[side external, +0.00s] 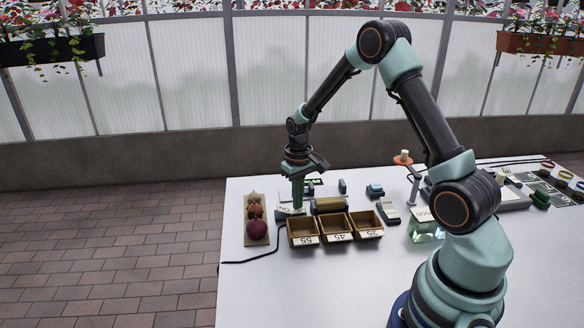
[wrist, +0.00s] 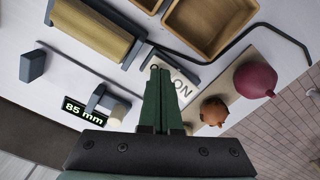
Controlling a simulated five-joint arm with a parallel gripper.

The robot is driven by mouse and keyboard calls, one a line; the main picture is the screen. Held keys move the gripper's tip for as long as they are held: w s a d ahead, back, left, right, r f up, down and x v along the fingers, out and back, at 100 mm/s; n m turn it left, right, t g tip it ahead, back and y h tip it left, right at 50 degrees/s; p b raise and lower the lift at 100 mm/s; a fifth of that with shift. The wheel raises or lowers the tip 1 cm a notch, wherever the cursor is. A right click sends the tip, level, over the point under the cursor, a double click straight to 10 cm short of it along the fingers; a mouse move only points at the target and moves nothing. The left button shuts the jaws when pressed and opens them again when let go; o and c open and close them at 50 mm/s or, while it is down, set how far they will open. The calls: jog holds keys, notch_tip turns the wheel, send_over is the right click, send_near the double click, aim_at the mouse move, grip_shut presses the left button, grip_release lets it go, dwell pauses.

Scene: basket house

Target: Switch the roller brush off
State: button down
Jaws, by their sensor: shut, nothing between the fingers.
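The roller brush, a tan cylinder in a dark frame, lies on the white table; it shows in the side view (side external: 329,204) and at the upper left of the wrist view (wrist: 92,34). Beside it is a white switch plate (wrist: 183,90) marked "ON", with other lettering partly hidden by my fingers; in the side view its edge (side external: 284,211) shows by the fingertips. My gripper (side external: 298,206) is shut and empty, pointing down at the plate. In the wrist view its green fingertips (wrist: 160,72) overlap the plate. I cannot tell whether they touch it, nor the switch's position.
Wooden bins (side external: 335,227) labelled 55, 45 and 35 stand in front of the roller. A board (side external: 266,205) with a maroon fruit (side external: 257,229) and a brown one (side external: 255,210) lies left. A display (wrist: 85,109) reads "85 mm". A dark cable runs off the table's left edge.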

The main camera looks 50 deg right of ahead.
notch_tip(320, 180, up, 7)
dwell(0.9)
jog(key=s+a+r+n+t, duration=0.1)
jog(key=s+a+r+t, duration=0.25)
jog(key=a+r, duration=0.6)
jog(key=s+a+r+n+t, duration=0.2)
jog(key=s+a+r, duration=0.3)
jog(key=s, duration=0.4)
jog(key=shift+s+r, duration=0.4)
